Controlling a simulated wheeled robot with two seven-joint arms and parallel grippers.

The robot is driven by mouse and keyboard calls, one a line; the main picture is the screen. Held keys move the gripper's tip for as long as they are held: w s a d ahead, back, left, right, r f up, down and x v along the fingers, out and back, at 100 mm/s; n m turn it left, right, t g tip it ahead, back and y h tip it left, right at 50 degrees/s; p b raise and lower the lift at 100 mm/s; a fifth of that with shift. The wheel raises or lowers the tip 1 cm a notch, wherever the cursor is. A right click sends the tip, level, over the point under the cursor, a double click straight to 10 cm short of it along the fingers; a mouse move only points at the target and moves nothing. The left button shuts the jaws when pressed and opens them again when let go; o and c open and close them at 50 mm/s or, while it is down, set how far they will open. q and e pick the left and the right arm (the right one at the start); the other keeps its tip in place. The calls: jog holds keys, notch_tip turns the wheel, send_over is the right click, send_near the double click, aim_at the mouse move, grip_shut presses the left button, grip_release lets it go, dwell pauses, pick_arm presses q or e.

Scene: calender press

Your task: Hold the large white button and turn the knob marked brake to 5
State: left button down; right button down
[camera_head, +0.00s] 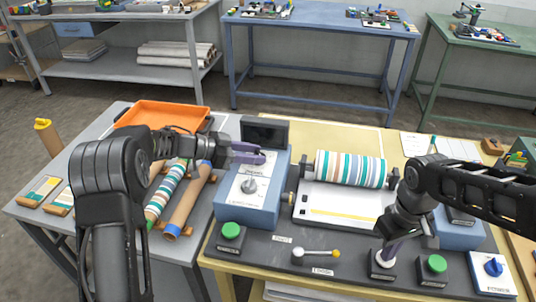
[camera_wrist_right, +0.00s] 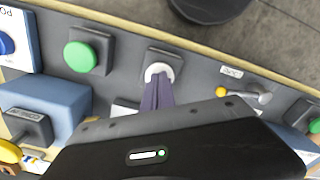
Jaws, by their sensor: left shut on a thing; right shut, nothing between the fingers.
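The large white button (camera_head: 382,262) sits in a dark square housing at the front of the dark panel; it also shows in the right wrist view (camera_wrist_right: 163,69). My right gripper (camera_head: 384,250) is shut and empty, pointing down, its fingertips at the button's face. Whether the button is pressed in I cannot tell. A dial with a grey knob (camera_head: 249,186) is on the sloped top of the blue box (camera_head: 262,207); its markings are too small to read. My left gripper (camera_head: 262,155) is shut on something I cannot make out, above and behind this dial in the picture.
Green buttons (camera_head: 231,231) (camera_head: 433,265) flank a yellow-tipped lever (camera_head: 317,254). A blue knob (camera_head: 493,267) is on a white plate at right. A striped roller (camera_head: 350,168) lies behind the white bed. A dark screen (camera_head: 264,131) stands behind my left gripper.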

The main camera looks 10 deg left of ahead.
pick_arm(q)
jog(key=shift+w+d+r+m+g+h, duration=0.1)
jog(key=shift+w+r+m+g+h, duration=0.15)
jog(key=shift+m+g, duration=0.25)
jog(key=shift+r+m+g+h, duration=0.1)
jog(key=shift+m+g+h, duration=0.3)
jog(key=shift+g, duration=0.1)
jog(key=shift+m, duration=0.3)
jog(key=shift+d+r+g, duration=0.1)
jog(key=shift+r+g, duration=0.05)
jog(key=shift+g, duration=0.15)
jog(key=c, duration=1.1)
grip_release()
jog(key=shift+c, duration=0.2)
jog(key=shift+o, duration=1.2)
jog(key=shift+f, duration=0.25)
jog(key=shift+s, duration=0.1)
jog(key=shift+a, duration=0.35)
jog(key=v, duration=1.1)
jog(key=shift+s+a+r, duration=0.15)
jog(key=shift+s+a, duration=0.05)
jog(key=shift+a, duration=0.05)
